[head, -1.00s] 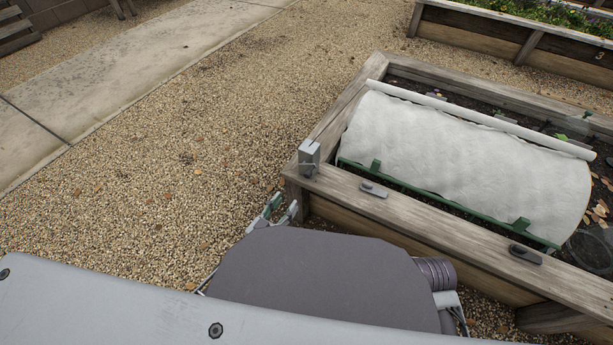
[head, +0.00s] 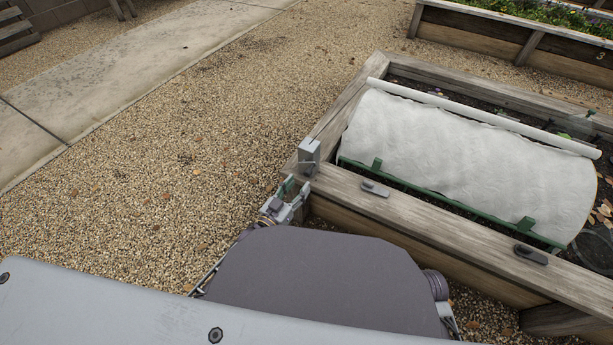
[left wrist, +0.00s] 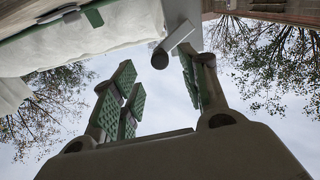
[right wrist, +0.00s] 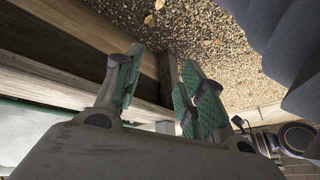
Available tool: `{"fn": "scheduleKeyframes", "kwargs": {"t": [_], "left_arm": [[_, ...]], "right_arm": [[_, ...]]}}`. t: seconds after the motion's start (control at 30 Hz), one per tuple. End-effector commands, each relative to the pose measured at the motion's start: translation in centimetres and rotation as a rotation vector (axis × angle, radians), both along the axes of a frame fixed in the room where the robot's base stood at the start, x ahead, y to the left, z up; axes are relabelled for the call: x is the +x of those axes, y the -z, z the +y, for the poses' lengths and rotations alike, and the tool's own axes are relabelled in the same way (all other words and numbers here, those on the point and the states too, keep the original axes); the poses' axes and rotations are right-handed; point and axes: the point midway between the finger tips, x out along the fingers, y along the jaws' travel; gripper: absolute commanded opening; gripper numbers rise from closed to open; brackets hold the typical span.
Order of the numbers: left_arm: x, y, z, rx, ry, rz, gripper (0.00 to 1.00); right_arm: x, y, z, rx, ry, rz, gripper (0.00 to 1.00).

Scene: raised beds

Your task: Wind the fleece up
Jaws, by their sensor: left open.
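The white fleece (head: 465,160) is draped as a rounded tunnel over the raised bed (head: 410,233). A pale roll or bar (head: 480,118) runs along its far side, and a green rail (head: 450,203) along its near edge. A grey block (head: 309,154) stands at the bed's near left corner. My left gripper (head: 287,197) is open beside that corner, just below the block. In the left wrist view a grey bar with a dark round end (left wrist: 160,58) reaches between its spread fingers, with no clear contact. My right gripper (right wrist: 163,80) is open and empty beside wooden boards.
Two dark clips (head: 375,189) (head: 531,254) sit on the bed's near board. Gravel (head: 190,150) lies open to the left, with a concrete path (head: 100,70) beyond. Another planted bed (head: 500,35) stands at the back right.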

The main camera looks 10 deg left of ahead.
Motion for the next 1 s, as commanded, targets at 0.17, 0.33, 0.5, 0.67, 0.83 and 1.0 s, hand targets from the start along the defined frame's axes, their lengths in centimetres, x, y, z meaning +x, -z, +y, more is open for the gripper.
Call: {"fn": "scheduleKeyframes", "kwargs": {"t": [0.17,0.33,0.5,0.67,0.83,1.0], "left_arm": [[1.6,0.0,-0.7,-0.001,0.0,-0.002,0.44],[3.1,0.0,-1.3,-0.001,0.001,-0.002,0.44],[4.4,0.1,-1.8,0.0,0.0,-0.001,0.44],[5.3,0.0,-2.2,0.0,0.0,-0.001,0.44],[5.8,0.0,-2.4,0.0,0.0,-0.001,0.44],[5.8,0.0,-2.4,0.0,0.0,0.0,0.44]], "right_arm": [[0.4,1.0,0.3,0.021,0.007,-0.024,0.4],[0.7,2.0,0.6,0.037,0.015,-0.044,0.4],[0.3,3.3,0.8,0.053,0.022,-0.049,0.4],[0.0,4.3,0.9,0.065,0.029,-0.053,0.4],[0.2,4.6,1.0,0.069,0.032,-0.065,0.4],[0.3,4.5,0.9,0.07,0.032,-0.069,0.4]]}}
